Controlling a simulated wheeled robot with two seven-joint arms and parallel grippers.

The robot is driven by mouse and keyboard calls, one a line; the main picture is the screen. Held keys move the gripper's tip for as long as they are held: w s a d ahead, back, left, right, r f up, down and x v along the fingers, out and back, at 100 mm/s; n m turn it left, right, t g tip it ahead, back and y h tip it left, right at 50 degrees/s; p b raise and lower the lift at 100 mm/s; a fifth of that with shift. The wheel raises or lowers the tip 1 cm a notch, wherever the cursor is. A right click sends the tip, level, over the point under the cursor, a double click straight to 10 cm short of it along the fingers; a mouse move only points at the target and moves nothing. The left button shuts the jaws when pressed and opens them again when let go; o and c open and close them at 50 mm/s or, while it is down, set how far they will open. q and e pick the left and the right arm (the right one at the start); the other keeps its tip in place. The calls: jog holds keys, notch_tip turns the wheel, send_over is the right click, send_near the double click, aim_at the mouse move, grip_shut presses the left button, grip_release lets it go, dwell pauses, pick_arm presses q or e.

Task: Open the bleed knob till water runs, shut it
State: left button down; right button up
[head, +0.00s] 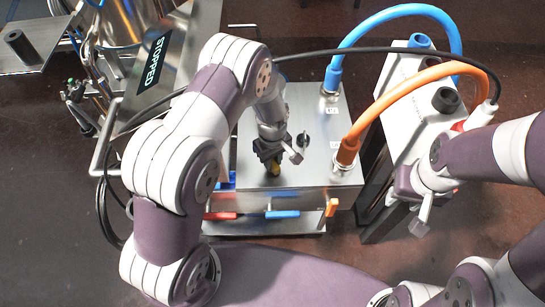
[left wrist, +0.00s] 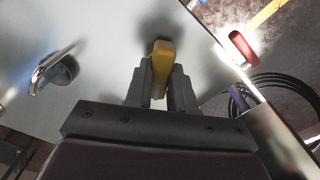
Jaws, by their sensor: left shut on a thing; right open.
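The bleed knob seems to be the small yellow knob (head: 273,171) on top of the steel box (head: 309,112). My left gripper (head: 269,158) comes down on it from above. In the left wrist view the yellow knob (left wrist: 162,62) sits between the fingers of my left gripper (left wrist: 161,85), which is shut on it. I see no running water. My right gripper (head: 421,222) is at the right, beside the white unit, away from the knob; its fingers are hard to make out.
A blue hose (head: 395,12) and an orange hose (head: 400,93) arch from the box to the white unit (head: 398,95). Red (head: 220,215) and blue (head: 282,214) handles sit at the box's front. A "STOPPED" display (head: 154,71) is at the left.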

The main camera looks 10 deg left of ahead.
pick_arm(q)
jog(key=shift+w+r+n, duration=0.15)
jog(key=shift+n, duration=1.35)
jog(key=shift+p, duration=0.3)
jog(key=c, duration=1)
grip_release()
jog(key=shift+o, duration=0.2)
notch_tip(320, 180, up, 13)
jog(key=shift+f, duration=0.2)
